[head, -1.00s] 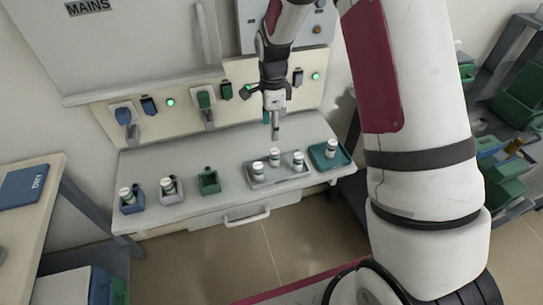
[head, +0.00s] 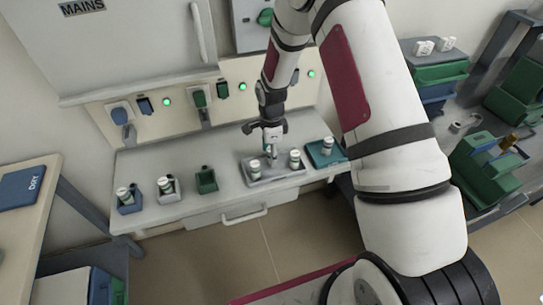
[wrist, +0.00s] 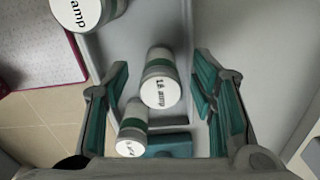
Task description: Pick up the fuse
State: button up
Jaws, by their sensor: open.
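White fuses with green bands stand in a grey tray (head: 262,183) on the bench. One stands at front left (head: 255,167), one at right (head: 294,158). My gripper (head: 271,153) is low over the tray's back part and partly hides a third fuse. In the wrist view this fuse (wrist: 160,90), its white top marked "amp", shows between the open teal-padded fingers of my gripper (wrist: 160,84), with space on both sides. Other fuses show at lower left (wrist: 131,130) and at the top left (wrist: 90,12).
A teal tray (head: 338,158) with one fuse (head: 327,145) is to the right. Small holders, blue (head: 131,209), grey (head: 170,197) and green (head: 206,181), stand to the left. The panel with sockets (head: 122,113) is behind. Bare bench lies between the green holder and the grey tray.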

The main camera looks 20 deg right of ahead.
grip_shut()
jog(key=shift+r, duration=0.1)
dwell(0.3)
